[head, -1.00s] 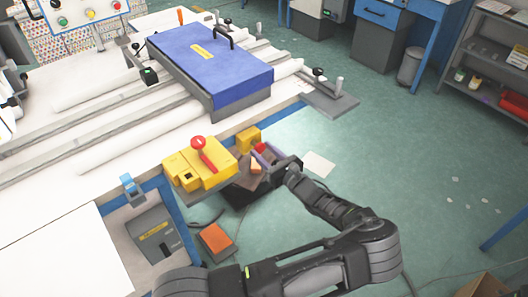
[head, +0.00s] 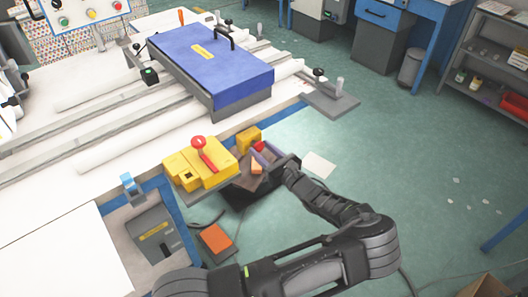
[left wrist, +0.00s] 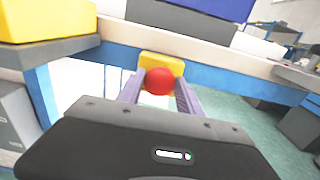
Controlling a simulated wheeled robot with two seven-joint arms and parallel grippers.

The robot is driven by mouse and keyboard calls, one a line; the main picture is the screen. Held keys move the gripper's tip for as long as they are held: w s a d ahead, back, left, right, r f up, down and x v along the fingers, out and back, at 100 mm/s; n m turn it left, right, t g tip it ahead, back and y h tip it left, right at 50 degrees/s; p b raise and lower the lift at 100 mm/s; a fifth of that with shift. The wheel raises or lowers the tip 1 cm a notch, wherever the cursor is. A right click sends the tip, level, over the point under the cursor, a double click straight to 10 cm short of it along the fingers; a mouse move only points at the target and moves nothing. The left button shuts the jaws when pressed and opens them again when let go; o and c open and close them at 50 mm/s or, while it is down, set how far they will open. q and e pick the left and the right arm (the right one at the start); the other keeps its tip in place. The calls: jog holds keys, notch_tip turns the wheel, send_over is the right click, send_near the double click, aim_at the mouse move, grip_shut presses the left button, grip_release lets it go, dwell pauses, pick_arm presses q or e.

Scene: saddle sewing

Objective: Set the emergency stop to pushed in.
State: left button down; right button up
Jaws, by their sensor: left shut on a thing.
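The emergency stop is a yellow box (head: 249,136) with a round red button (head: 259,146), on the blue front edge of the machine table. In the left wrist view the yellow box (left wrist: 163,62) shows behind the red button (left wrist: 159,82). My left gripper (head: 262,152) has its purple fingers on both sides of the button, shut on it. The fingers also show in the left wrist view (left wrist: 158,88). How deep the button sits cannot be told. My right gripper is not in view.
A larger yellow block (head: 199,166) with a red lever (head: 205,153) stands left of the stop, close to my gripper. A blue-topped box (head: 210,62) lies on the machine behind. An orange-topped pedal (head: 217,239) is on the floor. Green floor is open to the right.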

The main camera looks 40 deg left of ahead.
pick_arm(q)
jog(key=c, duration=0.8)
grip_release()
jog(key=shift+a, duration=0.15)
jog(key=b+v, duration=0.1)
jog(key=v, duration=0.6)
jog(key=shift+d, duration=0.4)
